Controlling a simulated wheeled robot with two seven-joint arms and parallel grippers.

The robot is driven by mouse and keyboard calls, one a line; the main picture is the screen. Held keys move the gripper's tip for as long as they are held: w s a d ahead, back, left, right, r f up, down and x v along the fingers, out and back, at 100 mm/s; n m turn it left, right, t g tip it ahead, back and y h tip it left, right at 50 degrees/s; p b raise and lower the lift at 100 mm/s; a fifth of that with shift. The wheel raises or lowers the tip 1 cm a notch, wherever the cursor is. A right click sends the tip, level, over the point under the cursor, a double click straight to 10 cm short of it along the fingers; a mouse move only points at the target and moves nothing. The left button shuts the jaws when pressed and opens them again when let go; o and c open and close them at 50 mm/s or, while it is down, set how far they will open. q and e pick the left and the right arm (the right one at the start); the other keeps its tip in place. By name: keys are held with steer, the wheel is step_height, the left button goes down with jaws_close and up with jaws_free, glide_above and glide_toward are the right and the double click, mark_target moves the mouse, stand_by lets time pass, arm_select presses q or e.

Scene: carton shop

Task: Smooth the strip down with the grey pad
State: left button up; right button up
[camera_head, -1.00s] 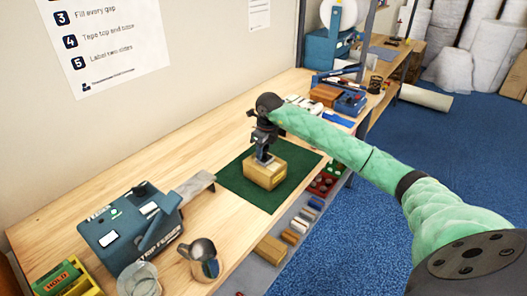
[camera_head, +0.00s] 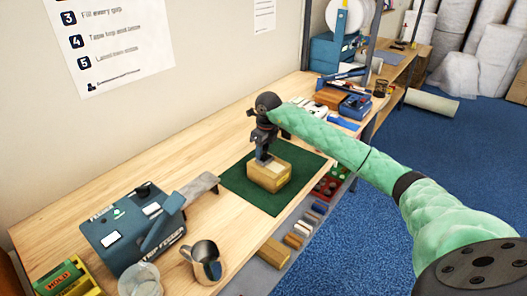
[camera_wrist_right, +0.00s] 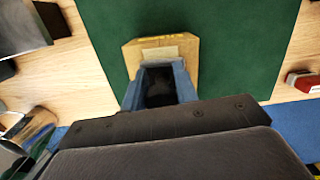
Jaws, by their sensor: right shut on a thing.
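A small brown carton (camera_head: 270,179) sits on the green mat (camera_head: 250,199). A pale strip (camera_head: 278,167) lies on its top; it also shows in the wrist view (camera_wrist_right: 160,52). My right gripper (camera_head: 263,157) points down over the left part of the carton top. My left gripper is not in view.
The strip feeder (camera_head: 130,231) stands at the left front, with a metal jug (camera_head: 207,263) and a clear cup (camera_head: 140,281) near it. Tools and bins (camera_head: 352,105) crowd the bench's far end. Bare wood lies left of the mat.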

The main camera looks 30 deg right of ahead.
steer(key=shift+w+a+f, duration=0.1)
steer(key=shift+w+a, duration=0.1)
steer(key=shift+w, duration=0.45)
step_height(320, 180, up, 7)
steer(key=p, duration=0.1)
stand_by(1.1)
stand_by(0.4)
